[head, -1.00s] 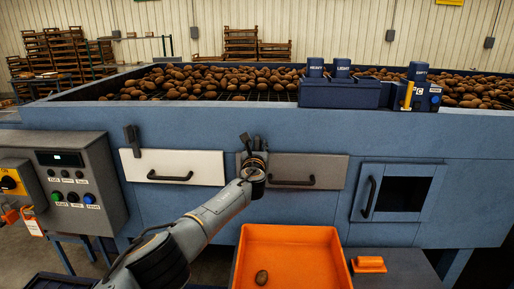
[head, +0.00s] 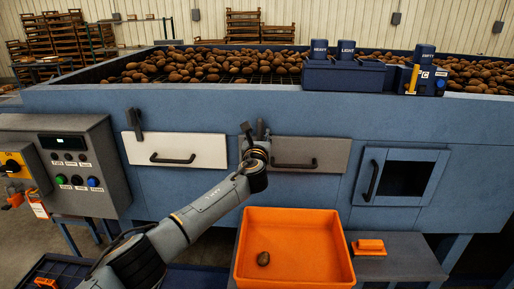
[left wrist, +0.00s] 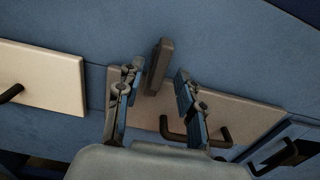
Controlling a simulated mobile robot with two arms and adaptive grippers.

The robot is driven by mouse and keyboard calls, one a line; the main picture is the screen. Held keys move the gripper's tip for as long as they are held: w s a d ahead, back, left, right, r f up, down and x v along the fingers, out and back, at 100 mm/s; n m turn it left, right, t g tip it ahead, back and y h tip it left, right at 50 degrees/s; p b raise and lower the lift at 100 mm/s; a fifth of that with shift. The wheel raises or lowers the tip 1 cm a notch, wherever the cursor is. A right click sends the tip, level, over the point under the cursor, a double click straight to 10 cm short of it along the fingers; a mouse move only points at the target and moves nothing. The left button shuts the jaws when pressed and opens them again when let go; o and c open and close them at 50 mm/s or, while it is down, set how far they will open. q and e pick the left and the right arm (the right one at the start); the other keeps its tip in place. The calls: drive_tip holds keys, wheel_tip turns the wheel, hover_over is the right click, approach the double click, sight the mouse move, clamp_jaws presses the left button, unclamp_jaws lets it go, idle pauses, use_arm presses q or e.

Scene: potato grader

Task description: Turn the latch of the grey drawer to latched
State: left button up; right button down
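The grey drawer (head: 322,152) is shut in the blue machine front, right of the white drawer, with a dark bar handle (head: 295,166). In the left wrist view its panel (left wrist: 245,117) looks beige. Its latch (left wrist: 158,66) is a dark bar near the drawer's upper corner, pointing mostly up in that view. My left gripper (head: 254,131) is at the drawer's upper left corner. In the left wrist view its two fingers stand apart, one on each side of the latch, with gaps visible. In the head view the gripper partly hides that corner. My right gripper is not in view.
The white drawer (head: 205,150) has its own upright dark latch (head: 134,122). An orange bin (head: 290,282) with one potato stands below the grey drawer. A control box (head: 90,180) is at the left, and a framed hatch (head: 427,160) at the right.

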use_arm(q)
drive_tip(key=s, duration=0.7)
drive_tip(key=shift+s, duration=0.4)
